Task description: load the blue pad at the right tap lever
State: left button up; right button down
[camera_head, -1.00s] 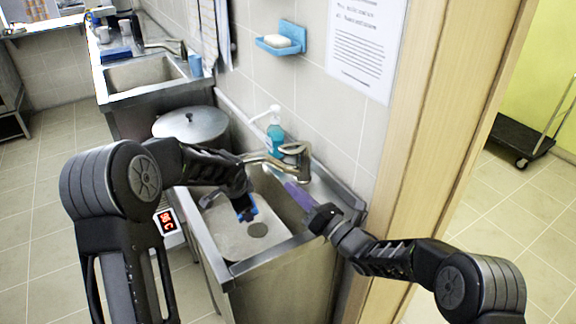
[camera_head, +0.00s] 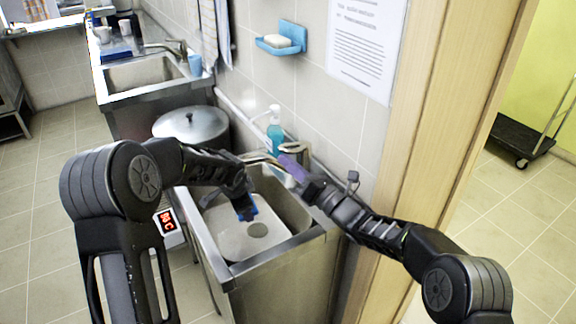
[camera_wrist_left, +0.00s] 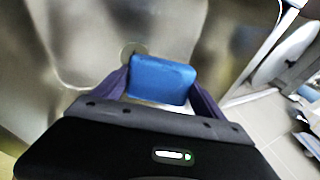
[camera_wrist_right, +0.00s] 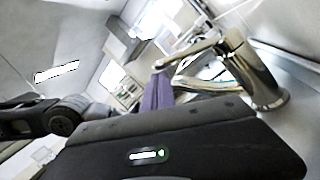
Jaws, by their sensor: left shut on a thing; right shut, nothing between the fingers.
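My left gripper (camera_head: 245,211) is shut on a blue pad (camera_wrist_left: 162,80). It holds the pad over the right sink's basin (camera_head: 240,240); in the head view only part of the pad (camera_head: 247,215) shows below the fingers. My right gripper (camera_head: 287,163) is shut and empty, its purple fingers close beside the right sink's tap. The metal tap (camera_wrist_right: 252,75) and its lever (camera_wrist_right: 190,49) stand right of the fingers (camera_wrist_right: 159,92) in the right wrist view. In the head view the fingers partly hide the tap (camera_head: 262,157). I cannot tell whether they touch it.
A soap bottle (camera_head: 275,130) with a white pump stands behind the tap, near the tiled wall. A large lidded pot (camera_head: 190,124) stands left of the sink. A wooden door frame (camera_head: 420,130) rises on the right. A second sink (camera_head: 145,72) is at the back left.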

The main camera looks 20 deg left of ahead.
jog(key=shift+r, duration=0.1)
dwell(0.3)
jog(key=s+d+f, duration=0.5)
jog(key=d, duration=0.3)
jog(key=shift+s+d, duration=0.25)
jog(key=shift+s, duration=0.15)
jog(key=shift+f, duration=0.1)
